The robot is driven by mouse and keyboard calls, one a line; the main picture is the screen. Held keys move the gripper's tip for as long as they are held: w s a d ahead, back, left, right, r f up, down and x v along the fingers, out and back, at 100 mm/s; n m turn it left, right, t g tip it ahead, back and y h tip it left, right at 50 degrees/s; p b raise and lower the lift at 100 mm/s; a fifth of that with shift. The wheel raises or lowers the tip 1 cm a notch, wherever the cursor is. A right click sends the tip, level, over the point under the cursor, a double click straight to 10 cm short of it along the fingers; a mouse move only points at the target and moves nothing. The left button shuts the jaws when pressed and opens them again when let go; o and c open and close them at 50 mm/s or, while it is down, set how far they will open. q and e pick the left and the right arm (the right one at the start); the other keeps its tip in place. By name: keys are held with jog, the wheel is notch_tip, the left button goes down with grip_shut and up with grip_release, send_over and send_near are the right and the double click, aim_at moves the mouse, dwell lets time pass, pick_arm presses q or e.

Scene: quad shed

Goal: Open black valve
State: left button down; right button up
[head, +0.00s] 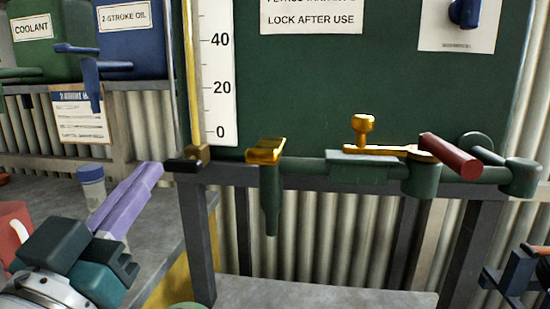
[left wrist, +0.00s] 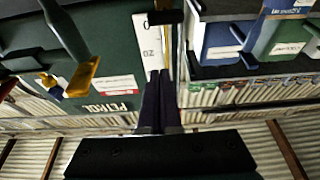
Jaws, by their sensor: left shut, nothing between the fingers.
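The black valve (head: 183,165) has a short black handle on a small brass body, at the foot of the sight gauge on the green tank. It also shows as a dark bar at the top of the left wrist view (left wrist: 165,17), beyond my fingertips. My left gripper (head: 155,168) has long purple fingers, closed together and empty. In the head view its tips are just left of the black handle; I cannot tell whether they touch. It also shows in the left wrist view (left wrist: 159,75), pointing toward the valve. My right gripper is not in view.
A brass-handled tap (head: 266,152), a yellow lever (head: 380,149) and a red lever (head: 450,155) line the green pipe to the right. Coolant (head: 45,55) and 2-stroke oil (head: 133,40) tanks stand at the left. A blue-capped bottle (head: 91,187) is behind my fingers.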

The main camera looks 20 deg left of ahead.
pick_arm(q)
notch_tip(320, 180, up, 3)
jog(key=p, duration=0.2)
send_over(196, 170)
jog(key=s, duration=0.1)
jog(key=shift+s+a+f+b, duration=0.15)
jog(key=shift+f, duration=0.5)
jog(key=shift+s+a+f+b, duration=0.1)
jog(key=shift+f+b, duration=0.1)
jog(key=shift+f, duration=0.4)
jog(key=shift+s+a+f+b, duration=0.15)
jog(key=shift+f, duration=0.5)
